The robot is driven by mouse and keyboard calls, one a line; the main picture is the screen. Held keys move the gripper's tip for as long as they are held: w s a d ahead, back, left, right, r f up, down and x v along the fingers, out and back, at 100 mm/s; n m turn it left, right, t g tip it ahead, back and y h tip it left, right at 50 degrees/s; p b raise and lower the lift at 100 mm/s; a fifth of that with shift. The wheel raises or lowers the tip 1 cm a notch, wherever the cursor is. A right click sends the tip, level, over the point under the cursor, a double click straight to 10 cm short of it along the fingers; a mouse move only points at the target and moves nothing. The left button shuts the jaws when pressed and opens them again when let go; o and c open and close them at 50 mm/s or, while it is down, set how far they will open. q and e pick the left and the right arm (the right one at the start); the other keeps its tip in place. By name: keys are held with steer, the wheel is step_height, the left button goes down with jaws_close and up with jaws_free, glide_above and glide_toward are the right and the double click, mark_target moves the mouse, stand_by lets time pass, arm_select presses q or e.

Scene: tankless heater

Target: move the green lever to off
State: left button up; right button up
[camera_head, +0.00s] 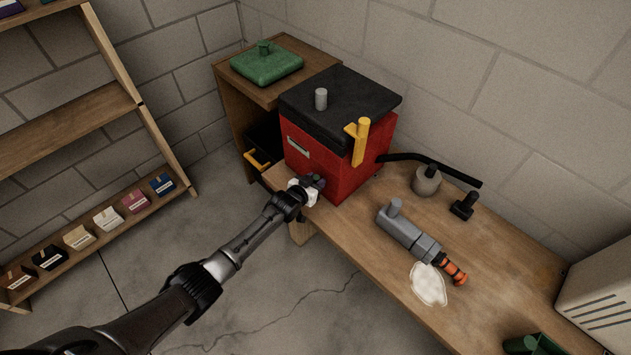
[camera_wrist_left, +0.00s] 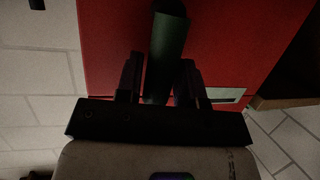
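The green lever (camera_wrist_left: 168,45) shows in the left wrist view as a dark green bar standing out from the red front of the heater. In the head view it is hidden behind my left gripper. My left gripper (camera_head: 315,182) is at the lower front of the red heater (camera_head: 359,163). In the left wrist view the fingers of my left gripper (camera_wrist_left: 162,82) are apart, one on each side of the lever's lower part. The lever lies between them, and I see no firm grip on it. My right gripper is not in view.
The heater has a black top (camera_head: 345,105) and a yellow handle (camera_head: 361,143). It stands on a wooden bench (camera_head: 365,232) with a grey tool (camera_head: 405,232) and a white puddle-like patch (camera_head: 428,284). A wooden cabinet (camera_head: 233,118) stands behind; shelves (camera_head: 70,125) are left. Floor between is clear.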

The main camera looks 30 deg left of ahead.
arm_select(q)
steer(key=o, duration=0.3)
steer(key=shift+s+r+p, duration=0.3)
steer(key=shift+s+p, duration=0.1)
steer(key=shift+s, duration=0.1)
steer(key=p+v, duration=0.4)
steer(key=v, duration=0.8)
steer(key=shift+s, duration=0.35)
steer(key=shift+a, duration=0.1)
steer(key=shift+f, duration=0.1)
